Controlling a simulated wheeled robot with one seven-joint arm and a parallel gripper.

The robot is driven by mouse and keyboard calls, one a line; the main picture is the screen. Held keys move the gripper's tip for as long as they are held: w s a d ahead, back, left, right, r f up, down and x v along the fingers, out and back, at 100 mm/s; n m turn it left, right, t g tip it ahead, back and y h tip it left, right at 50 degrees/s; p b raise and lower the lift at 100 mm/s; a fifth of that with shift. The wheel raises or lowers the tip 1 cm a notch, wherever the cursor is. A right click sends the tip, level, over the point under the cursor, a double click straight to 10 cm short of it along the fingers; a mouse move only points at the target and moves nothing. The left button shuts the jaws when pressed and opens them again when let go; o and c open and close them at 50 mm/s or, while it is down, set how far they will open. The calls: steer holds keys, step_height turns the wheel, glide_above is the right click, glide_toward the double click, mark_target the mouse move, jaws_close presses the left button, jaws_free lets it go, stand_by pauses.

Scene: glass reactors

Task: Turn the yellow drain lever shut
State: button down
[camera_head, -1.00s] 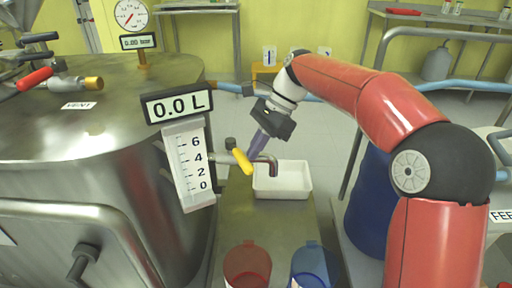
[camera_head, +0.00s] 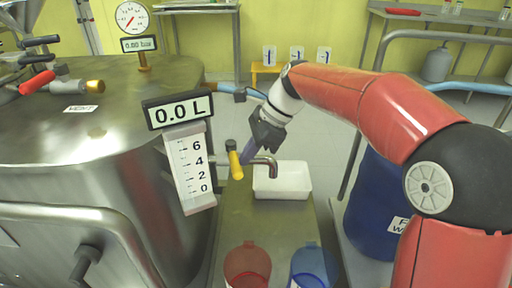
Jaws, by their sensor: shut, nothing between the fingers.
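The yellow drain lever (camera_head: 235,162) sits on the drain pipe at the side of the steel reactor (camera_head: 110,160). It points down, nearly upright, across the line of the pipe. The curved drain spout (camera_head: 266,162) is to its right, over a white tray (camera_head: 283,184). My gripper (camera_head: 249,152) reaches down from the upper right, just right of the lever and behind the pipe. Its fingers are shut and empty. I cannot tell whether the fingertips touch the lever.
The level display (camera_head: 178,109) reads 0.0 L above a white scale. A red container (camera_head: 246,266) and a blue container (camera_head: 314,268) stand at the front of the bench. A blue drum (camera_head: 378,205) stands at the right, below my arm.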

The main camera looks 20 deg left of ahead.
steer(key=shift+s+a+m+t+y+p, duration=0.3)
steer(key=shift+s+a+m+t+p, duration=0.3)
steer(key=shift+m, duration=0.7)
steer(key=shift+a, duration=0.15)
steer(key=shift+w+d+r+p, duration=0.1)
steer(key=shift+d+r+p, duration=0.25)
steer(key=shift+p, duration=0.1)
steer(key=d+f+p+v, duration=0.1)
steer(key=d+v, duration=0.1)
steer(key=v, duration=1)
steer(key=s+d+f+n+t+h, duration=0.3)
steer(key=s+d+n, duration=0.4)
steer(key=d, duration=0.5)
steer(key=s+d+f+n+t+h, duration=0.3)
steer(key=s+d+f+n, duration=0.3)
steer(key=s+d, duration=0.6)
steer(key=n+t, duration=0.1)
steer(key=n, duration=0.1)
steer(key=shift+s+d+f+n, duration=0.2)
steer(key=shift+s+d+n, duration=0.1)
steer(key=shift+s, duration=0.05)
